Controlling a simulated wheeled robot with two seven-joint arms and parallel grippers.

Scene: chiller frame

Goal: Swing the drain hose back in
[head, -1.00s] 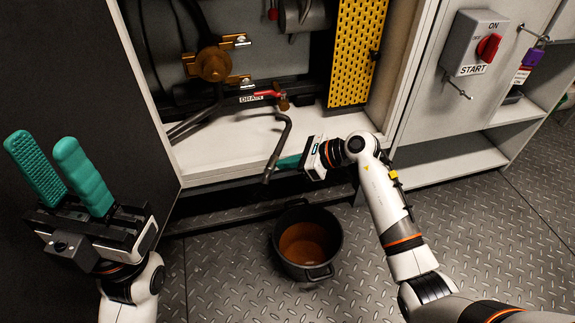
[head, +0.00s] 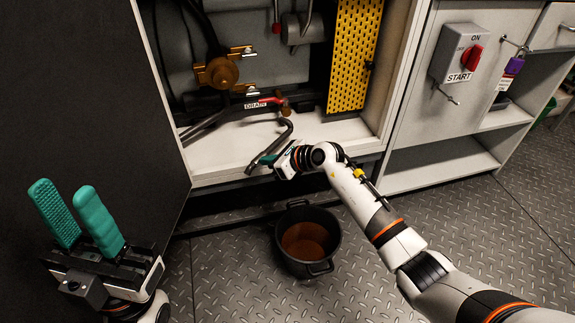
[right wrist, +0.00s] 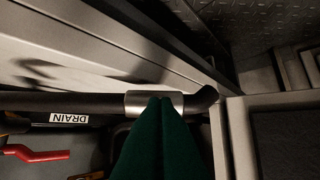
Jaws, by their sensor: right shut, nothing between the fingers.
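The dark drain hose (head: 275,145) runs from the drain valve with the red handle (head: 262,103), bends, and has its free end by the front sill of the cabinet. My right gripper (head: 269,159) is beside the hose near its end. In the right wrist view its green fingers (right wrist: 160,110) are pressed together against or just over the metal sleeve of the hose (right wrist: 133,101), with nothing between them. The bent hose tip (right wrist: 205,98) shows past them. My left gripper (head: 64,190) is open and empty at the far left.
A black bucket (head: 334,240) with brown liquid stands on the floor before the cabinet. The white cabinet sill (head: 225,150) is mostly clear. A yellow perforated panel (head: 353,60) stands at the right of the opening. A switch box (head: 458,55) is further right.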

